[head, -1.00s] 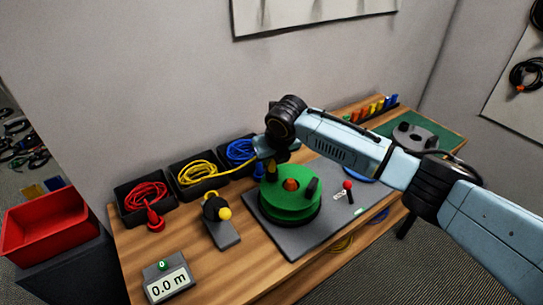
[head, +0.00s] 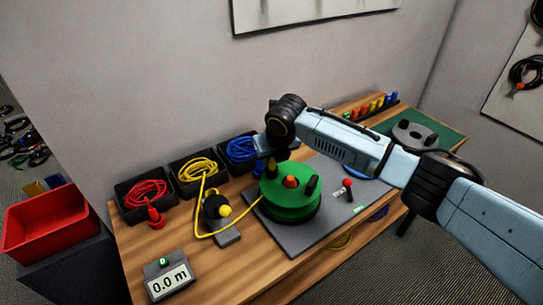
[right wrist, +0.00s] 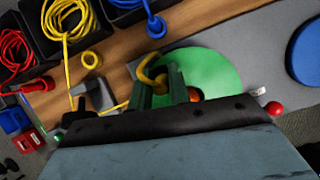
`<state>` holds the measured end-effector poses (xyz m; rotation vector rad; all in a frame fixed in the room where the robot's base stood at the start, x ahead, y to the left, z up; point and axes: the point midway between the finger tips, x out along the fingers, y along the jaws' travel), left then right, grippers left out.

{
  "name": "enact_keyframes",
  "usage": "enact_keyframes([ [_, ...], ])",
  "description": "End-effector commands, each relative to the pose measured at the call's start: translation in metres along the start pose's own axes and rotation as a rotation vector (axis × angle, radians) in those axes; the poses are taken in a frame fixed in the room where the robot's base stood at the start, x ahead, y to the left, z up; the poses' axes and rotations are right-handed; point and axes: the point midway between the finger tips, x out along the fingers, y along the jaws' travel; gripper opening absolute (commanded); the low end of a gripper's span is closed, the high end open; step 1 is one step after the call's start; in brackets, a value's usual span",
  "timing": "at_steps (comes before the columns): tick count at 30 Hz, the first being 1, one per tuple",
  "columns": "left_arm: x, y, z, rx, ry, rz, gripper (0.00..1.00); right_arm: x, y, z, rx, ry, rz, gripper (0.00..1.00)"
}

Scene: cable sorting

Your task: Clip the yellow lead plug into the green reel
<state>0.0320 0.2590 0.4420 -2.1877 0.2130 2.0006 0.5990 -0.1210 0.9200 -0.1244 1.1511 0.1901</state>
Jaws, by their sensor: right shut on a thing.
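The green reel (head: 290,208) sits on a grey plate, with an orange hub and dark upright posts on top. My right gripper (right wrist: 161,92) is shut on the yellow lead plug (right wrist: 155,75) at the reel's near-left rim in the right wrist view. In the head view the plug (head: 271,165) shows just below the jaws, at the reel's far-left edge. I cannot tell whether it touches a post. The yellow lead (head: 240,229) runs from its bin past the black device with a yellow knob (head: 224,211) to the reel's left side. My left gripper is out of view.
Black bins hold red (head: 147,192), yellow (head: 200,170) and blue (head: 240,150) cables. A meter (head: 168,281) reads 0.0 m. A red-knobbed lever (head: 347,184) stands right of the reel. A red crate (head: 45,225) is at the left. The front wooden strip is mostly clear.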

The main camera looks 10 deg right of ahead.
Motion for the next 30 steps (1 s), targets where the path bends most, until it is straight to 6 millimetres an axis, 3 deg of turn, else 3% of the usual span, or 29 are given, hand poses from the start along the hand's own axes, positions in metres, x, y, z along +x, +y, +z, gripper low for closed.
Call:
enact_keyframes([
  [1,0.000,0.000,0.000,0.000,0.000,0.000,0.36,0.000,0.000,0.000,0.000,0.001,0.000,0.23],
  [6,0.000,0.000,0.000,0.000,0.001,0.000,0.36,0.000,0.000,0.000,0.000,0.001,0.000,0.44],
  [17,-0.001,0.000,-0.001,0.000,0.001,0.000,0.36,-0.002,0.000,0.000,0.000,-0.001,0.001,0.44],
  [22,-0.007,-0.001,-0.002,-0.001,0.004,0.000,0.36,-0.029,0.000,0.001,-0.002,-0.004,0.001,0.44],
  [30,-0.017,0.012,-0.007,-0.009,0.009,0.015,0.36,-0.092,0.000,0.001,-0.002,-0.003,0.001,0.44],
])
